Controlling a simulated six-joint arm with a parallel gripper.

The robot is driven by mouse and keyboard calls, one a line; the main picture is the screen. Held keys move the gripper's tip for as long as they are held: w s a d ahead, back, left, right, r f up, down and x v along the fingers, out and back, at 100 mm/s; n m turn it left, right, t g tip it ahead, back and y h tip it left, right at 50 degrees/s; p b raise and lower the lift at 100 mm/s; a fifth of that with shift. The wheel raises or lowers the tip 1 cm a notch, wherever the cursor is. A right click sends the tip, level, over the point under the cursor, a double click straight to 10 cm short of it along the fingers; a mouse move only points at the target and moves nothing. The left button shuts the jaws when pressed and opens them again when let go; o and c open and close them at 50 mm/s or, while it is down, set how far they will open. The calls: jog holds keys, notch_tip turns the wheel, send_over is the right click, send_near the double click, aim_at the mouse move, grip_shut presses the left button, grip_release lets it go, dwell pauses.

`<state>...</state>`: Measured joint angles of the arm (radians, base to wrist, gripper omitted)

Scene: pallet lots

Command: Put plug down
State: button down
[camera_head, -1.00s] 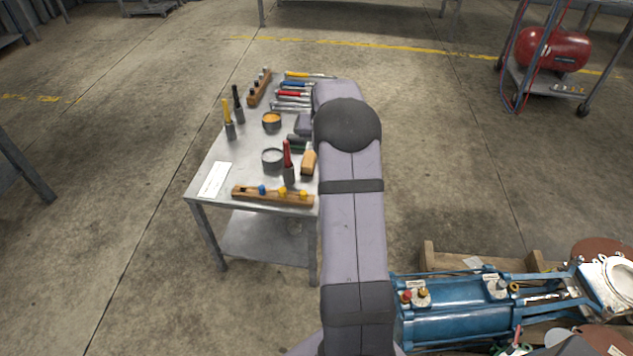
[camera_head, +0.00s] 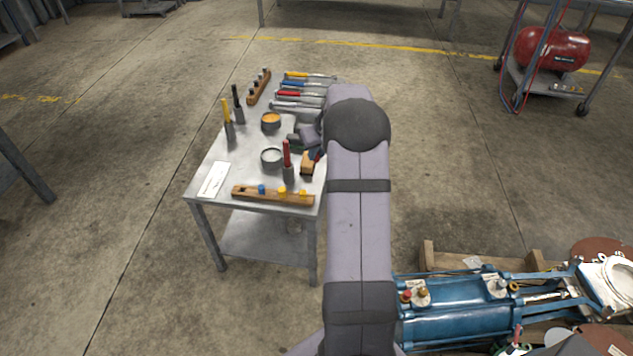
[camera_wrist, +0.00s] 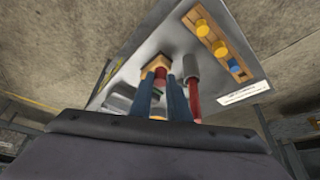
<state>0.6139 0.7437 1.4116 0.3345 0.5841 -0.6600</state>
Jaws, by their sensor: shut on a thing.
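My gripper (camera_wrist: 159,88) has two blue fingers shut on a red plug (camera_wrist: 160,74), seen between them in the wrist view. The plug is in front of a small wooden block (camera_wrist: 156,62); whether they touch I cannot tell. In the head view this block (camera_head: 306,168) stands at the table's right side, with my fingers partly showing beside it and my arm hiding the rest. A long wooden rail (camera_head: 236,191) along the table's near edge bears one blue and two yellow plugs; it also shows in the wrist view (camera_wrist: 208,37).
The metal table (camera_head: 234,165) also bears a grey cup with a red-handled tool (camera_head: 287,158), a grey tin (camera_head: 271,157), an orange-filled tin (camera_head: 270,121), a white label (camera_head: 213,180) and several tools at the back. A bare patch lies on the left.

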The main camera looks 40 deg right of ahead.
jog(key=shift+f+b, duration=0.7)
jog(key=shift+f, duration=4.1)
jog(key=shift+f, duration=0.1)
jog(key=shift+f, duration=0.1)
jog(key=c, duration=1.7)
grip_release()
jog(key=shift+s+r, duration=0.1)
jog(key=shift+r, duration=0.3)
jog(key=p+v, duration=0.1)
jog(key=v, duration=1)
jog(key=shift+s+r, duration=0.1)
jog(key=shift+r, duration=0.2)
